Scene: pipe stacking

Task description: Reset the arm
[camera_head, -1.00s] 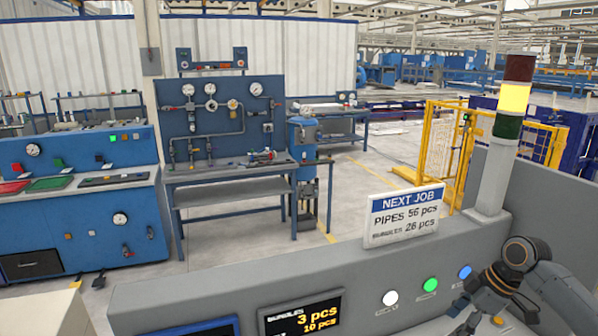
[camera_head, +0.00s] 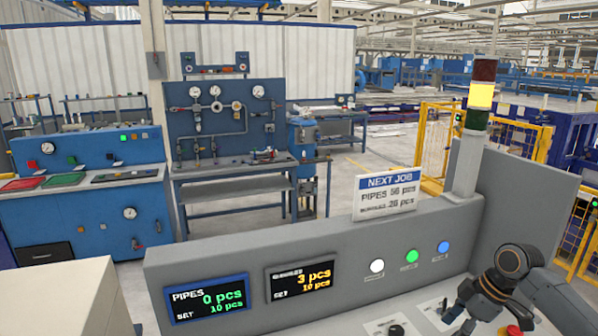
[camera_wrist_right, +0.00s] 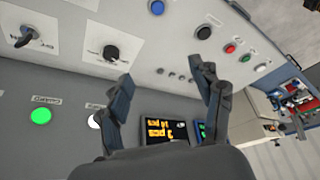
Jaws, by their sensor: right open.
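My right arm comes in at the lower right of the head view, bent above the grey control console (camera_head: 430,261). Its gripper (camera_head: 459,319) hangs low over the console's front panel, near a black knob (camera_head: 396,330). In the right wrist view the two fingers of the gripper (camera_wrist_right: 164,76) are spread apart with nothing between them. The panel lies beyond the fingers, with a black knob (camera_wrist_right: 111,53) beside the left one. My left gripper is not in view.
The console has a pipes display (camera_head: 208,299) reading 0 pcs, a bundles display (camera_head: 302,281) reading 3 pcs, and white, green and blue buttons (camera_head: 411,256). A job sign (camera_head: 386,196) and lit yellow signal tower (camera_head: 481,96) stand on it. Blue workbenches (camera_head: 232,181) stand behind.

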